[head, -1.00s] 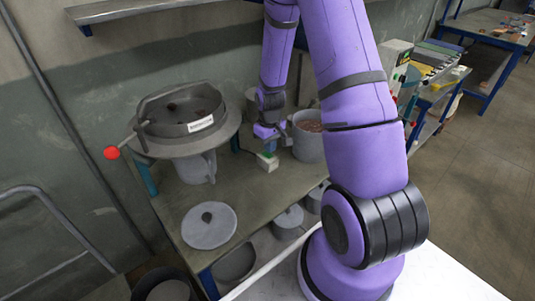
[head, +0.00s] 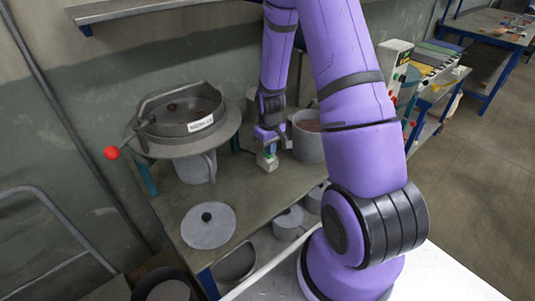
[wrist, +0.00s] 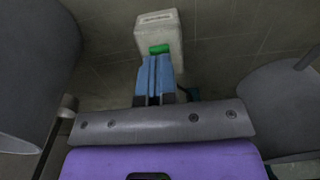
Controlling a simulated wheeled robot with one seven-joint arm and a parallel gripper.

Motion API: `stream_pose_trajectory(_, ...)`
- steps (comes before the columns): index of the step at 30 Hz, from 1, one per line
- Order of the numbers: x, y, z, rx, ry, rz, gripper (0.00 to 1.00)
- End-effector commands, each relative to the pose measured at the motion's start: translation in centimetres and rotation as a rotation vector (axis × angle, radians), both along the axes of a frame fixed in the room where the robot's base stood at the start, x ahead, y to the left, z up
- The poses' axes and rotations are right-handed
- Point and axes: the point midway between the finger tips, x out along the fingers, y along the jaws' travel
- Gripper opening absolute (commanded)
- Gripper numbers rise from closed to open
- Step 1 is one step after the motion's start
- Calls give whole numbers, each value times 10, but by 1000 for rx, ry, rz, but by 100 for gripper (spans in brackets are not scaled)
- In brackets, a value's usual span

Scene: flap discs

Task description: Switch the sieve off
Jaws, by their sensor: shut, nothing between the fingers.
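The sieve (head: 180,128) is a grey round drum on a stand at the left of the bench, with a lever ending in a red knob (head: 112,153). A small pale switch box (head: 268,163) sits on the bench right of it. The wrist view shows the box (wrist: 159,22) with a green button (wrist: 159,49) on its near end. My gripper (head: 268,148) is shut, pointing down just over the box. In the wrist view its blue fingertips (wrist: 156,62) are close together at the green button; whether they touch it I cannot tell.
A grey pot (head: 308,142) with brown contents stands close right of my gripper. A grey lid (head: 208,226) lies at the bench's front left. More pots (head: 287,222) stand on the shelf below. Bare bench lies between lid and switch box.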

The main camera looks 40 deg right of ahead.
Motion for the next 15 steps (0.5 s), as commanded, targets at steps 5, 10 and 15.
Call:
stream_pose_trajectory(5, 0, 0, -2, 0, 1, 0, 0)
stream_pose_trajectory(10, 0, 0, -5, 0, 1, 0, 0)
stream_pose_trajectory(15, 0, 0, -7, 0, 1, 0, 0)
